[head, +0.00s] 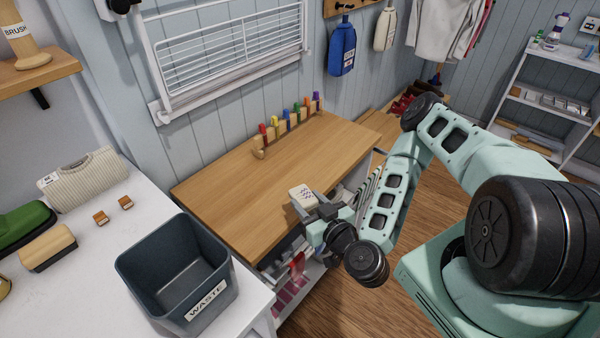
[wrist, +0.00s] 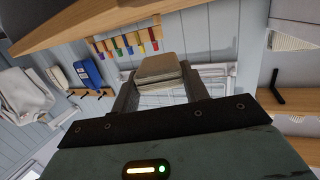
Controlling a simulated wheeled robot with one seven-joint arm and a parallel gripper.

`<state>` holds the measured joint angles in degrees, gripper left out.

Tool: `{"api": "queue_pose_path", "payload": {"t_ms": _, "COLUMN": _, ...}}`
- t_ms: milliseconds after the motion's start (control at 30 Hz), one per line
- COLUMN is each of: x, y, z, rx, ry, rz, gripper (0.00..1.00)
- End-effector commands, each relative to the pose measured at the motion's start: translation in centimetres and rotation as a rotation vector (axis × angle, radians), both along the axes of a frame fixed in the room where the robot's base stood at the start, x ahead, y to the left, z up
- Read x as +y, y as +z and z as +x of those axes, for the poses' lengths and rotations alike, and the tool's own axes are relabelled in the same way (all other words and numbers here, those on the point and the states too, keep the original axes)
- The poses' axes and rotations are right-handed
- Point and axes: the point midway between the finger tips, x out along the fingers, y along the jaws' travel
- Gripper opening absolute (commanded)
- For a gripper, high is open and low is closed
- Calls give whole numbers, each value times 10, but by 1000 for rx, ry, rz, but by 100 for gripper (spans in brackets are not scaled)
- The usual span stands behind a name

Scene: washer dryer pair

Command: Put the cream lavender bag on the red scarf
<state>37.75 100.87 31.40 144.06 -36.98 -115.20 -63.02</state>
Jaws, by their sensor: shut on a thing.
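The cream lavender bag (head: 302,194) is a small pale block with a dark print on its face. In the head view it sits at the tip of my gripper (head: 313,207), over the front edge of the wooden counter. In the wrist view my gripper (wrist: 160,92) has its two fingers closed on the sides of the bag (wrist: 160,69). Something red (head: 298,264) shows below the counter front, partly hidden by my gripper; I cannot tell whether it is the red scarf. No scarf shows clearly in either view.
The wooden counter (head: 225,190) is mostly clear, with a rack of coloured pegs (head: 287,125) at its back. A dark waste bin (head: 175,275) stands on the white top (head: 95,250) at left. Lower shelves with reddish items (head: 290,296) lie under the counter.

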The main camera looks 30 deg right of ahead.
Motion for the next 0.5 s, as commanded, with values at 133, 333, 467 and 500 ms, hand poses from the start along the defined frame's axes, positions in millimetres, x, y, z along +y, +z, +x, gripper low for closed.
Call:
{"api": "queue_pose_path", "payload": {"t_ms": 133, "x": -2, "y": 12, "z": 0, "rx": 1, "ry": -41, "rz": 0, "gripper": 20}}
{"api": "queue_pose_path", "payload": {"t_ms": 333, "x": -3, "y": 2, "z": 16, "rx": -3, "ry": -45, "rz": -9, "gripper": 20}}
{"api": "queue_pose_path", "payload": {"t_ms": 467, "x": -3, "y": -6, "z": 31, "rx": -3, "ry": -41, "rz": -13, "gripper": 20}}
{"api": "queue_pose_path", "payload": {"t_ms": 500, "x": -3, "y": -8, "z": 34, "rx": -2, "ry": -38, "rz": -14, "gripper": 20}}
